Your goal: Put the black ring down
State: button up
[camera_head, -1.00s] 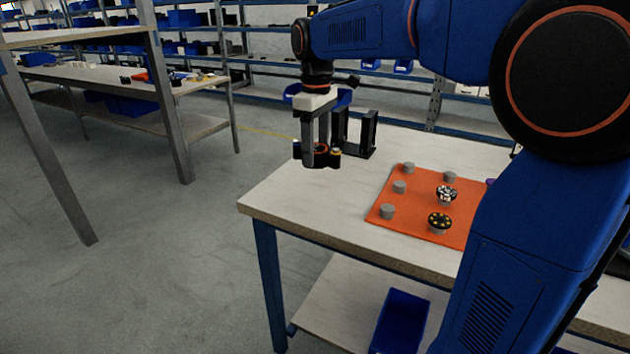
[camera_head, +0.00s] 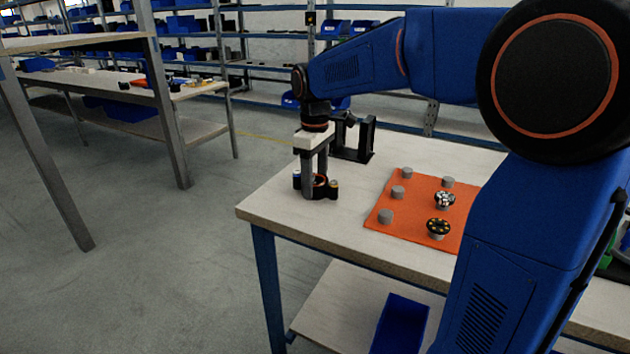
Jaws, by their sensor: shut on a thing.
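My gripper (camera_head: 316,192) points straight down near the left corner of the light worktable (camera_head: 275,205). Its jaws are shut on the black ring (camera_head: 332,186), which shows an orange inner edge and small coloured parts around its rim. The ring is at or just above the tabletop; I cannot tell whether it touches. The fingers hide part of the ring.
An orange mat (camera_head: 400,228) to the right bears several grey pegs and two small discs with dotted tops, one white-dotted (camera_head: 445,199) and one yellow-dotted (camera_head: 438,227). A black stand (camera_head: 354,140) is behind my gripper. Bare tabletop lies between gripper and mat.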

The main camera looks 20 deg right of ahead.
jog(key=o, duration=1)
jog(key=shift+f, duration=0.1)
jog(key=shift+c, duration=0.2)
notch_tip(320, 180, up, 12)
